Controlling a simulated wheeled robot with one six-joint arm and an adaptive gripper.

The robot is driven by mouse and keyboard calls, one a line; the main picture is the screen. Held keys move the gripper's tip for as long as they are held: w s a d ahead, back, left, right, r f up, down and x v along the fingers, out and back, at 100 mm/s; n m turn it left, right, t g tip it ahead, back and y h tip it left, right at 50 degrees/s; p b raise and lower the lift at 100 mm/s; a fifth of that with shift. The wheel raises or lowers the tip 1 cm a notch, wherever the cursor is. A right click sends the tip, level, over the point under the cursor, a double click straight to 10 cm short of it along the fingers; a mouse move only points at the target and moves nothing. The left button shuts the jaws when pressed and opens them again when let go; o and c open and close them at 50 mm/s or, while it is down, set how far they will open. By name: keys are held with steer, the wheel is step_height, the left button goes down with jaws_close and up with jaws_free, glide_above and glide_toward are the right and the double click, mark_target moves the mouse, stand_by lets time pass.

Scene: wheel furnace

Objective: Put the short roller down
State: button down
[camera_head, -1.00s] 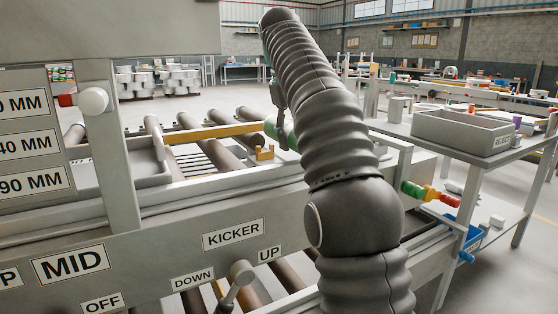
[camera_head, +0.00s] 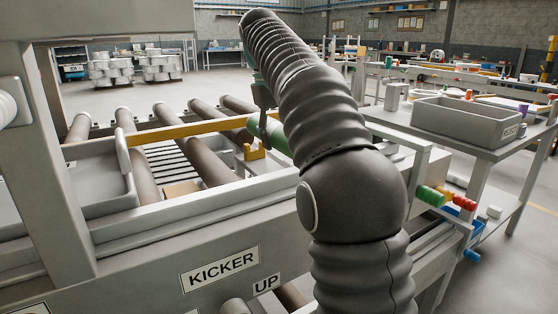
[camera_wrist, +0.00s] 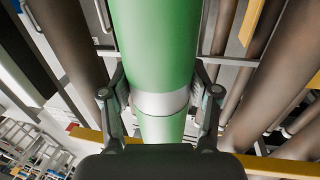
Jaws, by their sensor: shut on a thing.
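The short roller is a green cylinder with a silver band. In the wrist view the short roller (camera_wrist: 155,45) runs up the picture between the two fingers of my gripper (camera_wrist: 160,100), which is shut on it near the band. In the head view the short roller (camera_head: 272,136) shows in part above the conveyor, beside a yellow bracket (camera_head: 254,152); my arm hides its right part. Whether the roller touches anything below cannot be told.
Brown conveyor rollers (camera_head: 205,160) lie in the frame, with a yellow bar (camera_head: 185,130) across them. A grey tray (camera_head: 103,180) stands at the left. The KICKER panel (camera_head: 220,268) is in front. A side table with a grey bin (camera_head: 468,120) stands at the right.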

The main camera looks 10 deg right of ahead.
steer(key=shift+f, duration=3)
steer(key=shift+f, duration=0.1)
steer(key=shift+c, duration=1.3)
jaws_free()
steer(key=shift+f, duration=0.1)
steer(key=r, duration=0.2)
steer(key=a+r, duration=0.1)
steer(key=r, duration=0.4)
steer(key=shift+s+a+r, duration=0.1)
steer(key=shift+s+a, duration=0.05)
steer(key=shift+s, duration=0.1)
steer(key=shift+r, duration=0.25)
